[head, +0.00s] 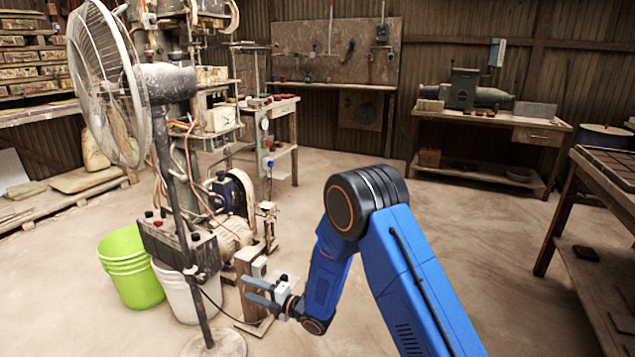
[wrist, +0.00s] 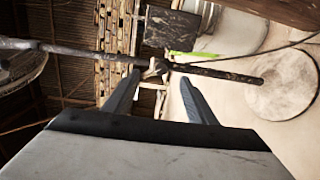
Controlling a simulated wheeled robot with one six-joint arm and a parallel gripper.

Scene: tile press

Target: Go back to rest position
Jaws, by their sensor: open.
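My gripper (head: 262,290) is low in front of the press stand in the head view, left of my blue arm. Its two grey fingers point left and are apart, with nothing between them. In the wrist view my gripper (wrist: 158,88) shows both dark fingers spread, with the fan's pole beyond the tips. The wrist picture is turned on its side. I cannot tell the exact gap between the fingers and the pole.
A standing fan (head: 108,80) with a round base (head: 215,345) is at the left. A green bucket (head: 131,268) and a white bucket (head: 180,295) stand behind its pole. A workbench (head: 490,122) is at the back right, a table (head: 600,180) at the right. The middle floor is clear.

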